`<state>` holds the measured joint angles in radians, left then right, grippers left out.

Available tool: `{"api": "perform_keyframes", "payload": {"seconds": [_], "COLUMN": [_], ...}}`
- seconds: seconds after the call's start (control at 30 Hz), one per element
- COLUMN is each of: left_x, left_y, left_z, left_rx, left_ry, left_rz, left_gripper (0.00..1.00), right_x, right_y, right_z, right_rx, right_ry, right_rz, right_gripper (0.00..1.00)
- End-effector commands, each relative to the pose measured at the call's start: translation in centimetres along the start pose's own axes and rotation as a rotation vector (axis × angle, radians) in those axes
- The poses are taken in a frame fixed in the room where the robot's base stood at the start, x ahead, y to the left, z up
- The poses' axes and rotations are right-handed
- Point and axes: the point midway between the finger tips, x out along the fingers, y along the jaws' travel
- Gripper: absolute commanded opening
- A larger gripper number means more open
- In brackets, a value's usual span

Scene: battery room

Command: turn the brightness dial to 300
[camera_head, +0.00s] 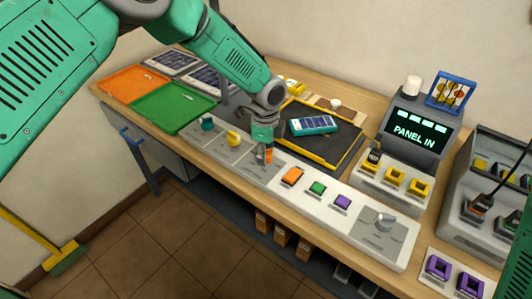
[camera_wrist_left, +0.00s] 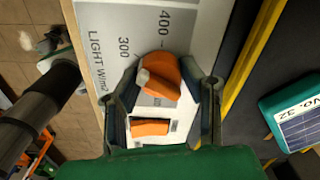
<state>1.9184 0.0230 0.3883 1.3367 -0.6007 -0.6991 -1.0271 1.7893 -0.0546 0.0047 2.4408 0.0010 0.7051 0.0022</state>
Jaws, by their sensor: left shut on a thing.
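The orange dial (camera_wrist_left: 160,78) sits on a grey plate marked "LIGHT W/m²", with 300 and 400 printed beside it in the left wrist view. Its pale pointer tip is on the dial's left side, on the side of the 300 mark; whether it lines up exactly I cannot tell. My left gripper (camera_wrist_left: 165,88) has its fingers on both sides of the dial and is shut on it. In the head view the left gripper (camera_head: 264,148) comes down from above and partly covers the orange dial (camera_head: 268,156). My right gripper is not in view.
A teal dial (camera_head: 208,124) and a yellow dial (camera_head: 234,138) stand left. Orange (camera_head: 292,176), green (camera_head: 317,188) and purple (camera_head: 342,202) buttons and a grey knob (camera_head: 384,221) lie right. A small solar panel (camera_head: 312,125) lies behind. A screen (camera_head: 418,128) reads "PANEL IN".

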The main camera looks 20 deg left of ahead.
Motion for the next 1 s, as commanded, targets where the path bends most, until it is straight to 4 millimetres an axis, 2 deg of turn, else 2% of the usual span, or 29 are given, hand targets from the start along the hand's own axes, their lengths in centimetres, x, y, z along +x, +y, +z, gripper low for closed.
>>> {"api": "perform_keyframes", "payload": {"seconds": [0.57, 0.6, 0.63, 1.0], "left_x": [-0.19, -0.19, -0.19, -0.44], "left_y": [-0.34, -0.34, -0.34, -0.08], "left_z": [0.03, 0.03, 0.04, 0.01], "left_rx": [0.030, 0.030, 0.030, 0.031], "left_ry": [0.002, 0.002, 0.002, 0.000], "left_rz": [-0.009, -0.009, -0.009, -0.005], "left_gripper": [0.07, 0.46, 0.56, 0.56], "right_x": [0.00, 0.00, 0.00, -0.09], "right_y": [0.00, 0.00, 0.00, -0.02], "right_z": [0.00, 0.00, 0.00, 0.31], "right_rx": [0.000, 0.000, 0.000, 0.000], "right_ry": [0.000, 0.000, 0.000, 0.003], "right_rz": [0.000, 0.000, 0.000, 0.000], "right_gripper": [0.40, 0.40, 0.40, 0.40]}}
